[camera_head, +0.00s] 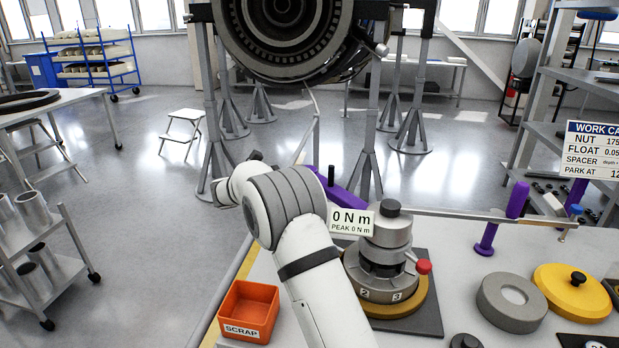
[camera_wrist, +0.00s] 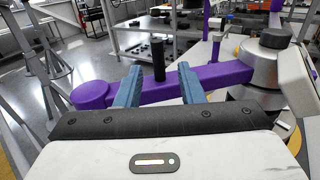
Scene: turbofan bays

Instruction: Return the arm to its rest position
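My gripper (camera_wrist: 159,68) is open in the wrist view, its two blue fingers apart. A purple bar (camera_wrist: 222,77) runs crosswise at the fingers, with a black upright post (camera_wrist: 158,60) on it. The post shows in the gap between the fingers, with space on both sides; I cannot tell its depth relative to the tips. In the head view my white arm (camera_head: 288,205) reaches up over the bench and bends left. Its gripper is hidden there behind my arm. The purple bar (camera_head: 346,198) shows just right of my arm.
An orange scrap bin (camera_head: 249,311) is at left. A grey ring (camera_head: 512,302) and yellow disc (camera_head: 572,291) lie right. An engine (camera_head: 290,35) hangs beyond.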

